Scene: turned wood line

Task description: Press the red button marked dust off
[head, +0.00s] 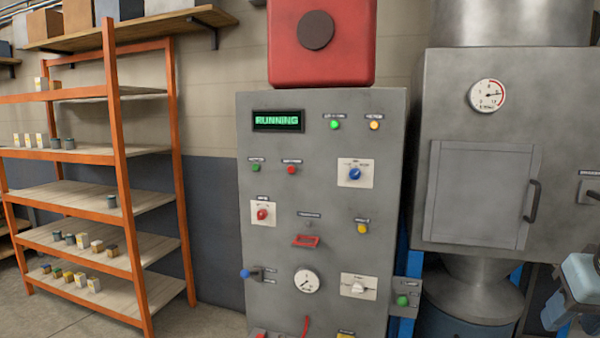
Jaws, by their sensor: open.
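A grey control panel (322,228) stands upright in the middle of the head view. A small red button (292,170) sits on its upper left part, under a small dark label too small to read. A green button (256,168) is just to its left, also under a small label. Nothing touches or covers the red button. A pale blue and dark part at the lower right edge looks like part of my arm, well to the right of the panel. I cannot make out my gripper's fingers.
The panel also carries a lit RUNNING display (278,121), a red knob (262,214), a blue knob (355,174), a red guard (305,241) and a side lever (247,274). A grey machine (480,190) stands right, an orange shelf rack (120,150) left.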

